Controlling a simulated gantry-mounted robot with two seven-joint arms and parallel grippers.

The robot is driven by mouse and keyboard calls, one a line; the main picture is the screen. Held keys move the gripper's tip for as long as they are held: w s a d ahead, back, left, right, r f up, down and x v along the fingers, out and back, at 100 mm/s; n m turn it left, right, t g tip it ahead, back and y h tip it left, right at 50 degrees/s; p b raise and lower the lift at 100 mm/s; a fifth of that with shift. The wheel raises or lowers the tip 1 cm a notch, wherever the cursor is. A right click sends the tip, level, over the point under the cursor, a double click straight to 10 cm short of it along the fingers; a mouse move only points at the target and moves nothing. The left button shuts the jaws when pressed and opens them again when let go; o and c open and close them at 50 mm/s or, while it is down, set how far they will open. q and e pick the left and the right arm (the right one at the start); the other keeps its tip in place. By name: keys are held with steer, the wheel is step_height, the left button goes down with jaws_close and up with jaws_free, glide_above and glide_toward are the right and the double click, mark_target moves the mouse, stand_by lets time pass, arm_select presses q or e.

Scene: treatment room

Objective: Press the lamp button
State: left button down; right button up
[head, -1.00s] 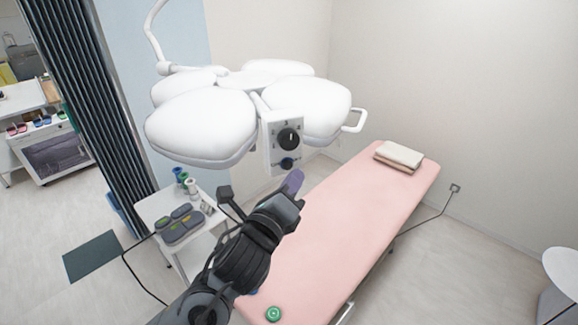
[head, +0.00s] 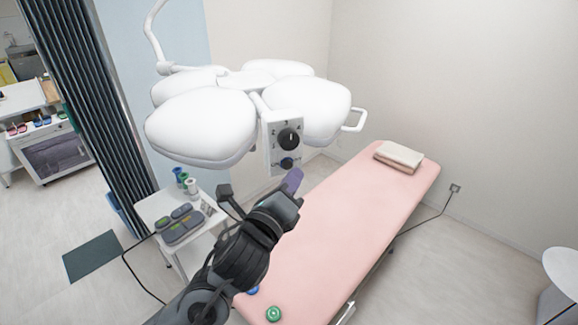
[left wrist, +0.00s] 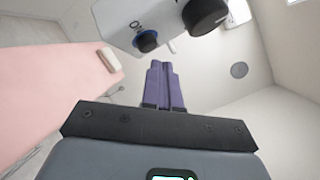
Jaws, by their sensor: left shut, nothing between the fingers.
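The white surgical lamp (head: 205,125) hangs over the bed. Its control panel (head: 270,152) carries a black dial (head: 289,138) and below it a blue button (head: 286,162). In the left wrist view the blue button (left wrist: 147,41) sits beside an "ON" mark, above and slightly left of the fingers, with the black dial (left wrist: 206,15) to its right. My left gripper (head: 294,178) is just below the panel, apart from the button. Its purple fingers (left wrist: 164,84) are together and empty. My right gripper is not in view.
A pink bed (head: 340,230) with folded towels (head: 399,156) lies below. A white trolley (head: 160,207) with grey devices and rolls stands left of my arm. The dark curtain (head: 85,90) is farther left. A green round item (head: 273,313) is at the bed's near end.

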arm_select(q)
steer(key=shift+w+a, duration=0.1)
steer(key=shift+w, duration=0.15)
steer(key=shift+w+a, duration=0.2)
steer(key=shift+w, duration=0.2)
stand_by(0.7)
steer(key=shift+s, duration=0.1)
steer(key=shift+s+d+b, duration=0.4)
steer(key=shift+s+b, duration=0.1)
steer(key=shift+s, duration=0.25)
steer(key=s+d+b, duration=0.2)
steer(key=s+b, duration=0.3)
steer(key=shift+s+d, duration=0.25)
